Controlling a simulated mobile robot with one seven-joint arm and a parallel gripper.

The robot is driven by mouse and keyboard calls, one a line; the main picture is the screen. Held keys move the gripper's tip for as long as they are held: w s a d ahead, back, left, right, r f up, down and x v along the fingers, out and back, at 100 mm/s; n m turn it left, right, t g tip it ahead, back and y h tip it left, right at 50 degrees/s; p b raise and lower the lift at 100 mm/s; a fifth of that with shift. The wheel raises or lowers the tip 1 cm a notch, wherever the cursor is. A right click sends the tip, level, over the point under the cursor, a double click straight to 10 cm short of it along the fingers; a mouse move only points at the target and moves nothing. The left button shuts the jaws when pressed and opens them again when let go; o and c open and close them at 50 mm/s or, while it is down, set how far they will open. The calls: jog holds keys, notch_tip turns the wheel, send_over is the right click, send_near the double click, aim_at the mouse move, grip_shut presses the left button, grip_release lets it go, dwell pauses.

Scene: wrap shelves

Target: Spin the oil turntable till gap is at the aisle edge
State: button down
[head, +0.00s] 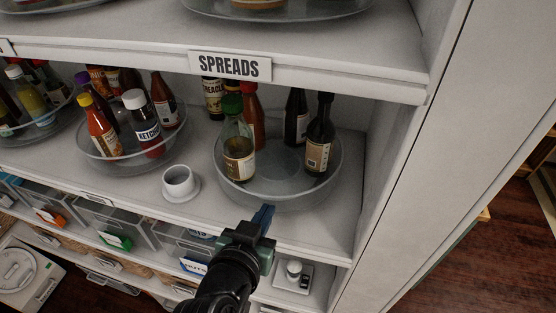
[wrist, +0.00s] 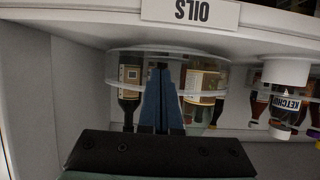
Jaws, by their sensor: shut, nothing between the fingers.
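The oil turntable (head: 279,190) is a clear round tray with a raised rim, at the right end of the middle shelf. A green-capped bottle (head: 238,160) stands at its front left, with a red bottle (head: 252,115) behind it. Dark bottles stand at the back (head: 296,117) and right (head: 319,140). A bare gap faces the front, between the green-capped and right dark bottles. My gripper (head: 265,213) is shut and empty, just in front of the rim. The wrist view is upside down; the blue fingers (wrist: 161,75) overlap the turntable (wrist: 122,52) between two bottles. Contact cannot be told.
A second turntable (head: 110,151) with sauce bottles stands to the left. A white cup-like piece (head: 180,183) sits between them near the shelf edge. The SPREADS shelf (head: 229,66) hangs above. The side panel (head: 420,160) closes the right side. Bins (head: 110,220) lie below.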

aim_at(247, 199)
jog(key=shift+w+a, duration=0.1)
jog(key=shift+a, duration=1)
jog(key=shift+w+a+b, duration=0.25)
jog(key=shift+w+a, duration=0.15)
jog(key=shift+a, duration=0.2)
jog(key=shift+w+a+b, duration=0.25)
jog(key=shift+w+a, duration=0.1)
jog(key=shift+a, duration=0.2)
jog(key=shift+s, duration=0.15)
jog(key=s, duration=0.1)
jog(key=s+a, duration=0.1)
jog(key=s, duration=0.1)
jog(key=shift+a, duration=0.3)
